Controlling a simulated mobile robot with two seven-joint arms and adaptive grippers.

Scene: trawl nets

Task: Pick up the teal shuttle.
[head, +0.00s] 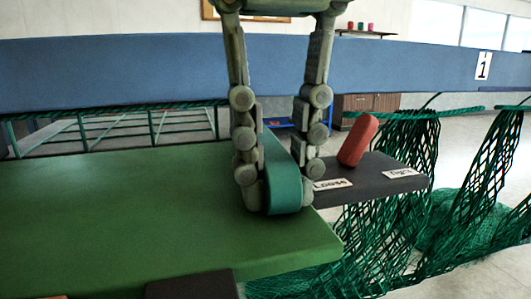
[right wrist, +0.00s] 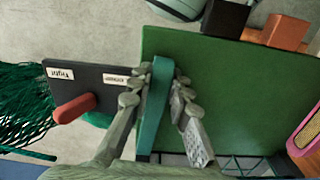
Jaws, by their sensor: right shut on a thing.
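The teal shuttle (head: 283,185) is a flat, rounded bar near the right end of the green table top (head: 110,200). My right gripper (head: 279,190) comes down from above with one finger on each side of the shuttle, shut on it. In the right wrist view the shuttle (right wrist: 154,105) lies lengthwise between the fingers (right wrist: 158,85). I cannot tell whether it touches the table. My left gripper is in neither view.
A dark board (head: 350,192) with "Loose" and "Tight" labels carries a tilted red piece (head: 357,139) right of the shuttle. Green netting (head: 400,225) hangs beyond. A blue beam (head: 130,72) crosses behind. Dark (right wrist: 226,16) and orange blocks (right wrist: 286,32) sit at the table edge.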

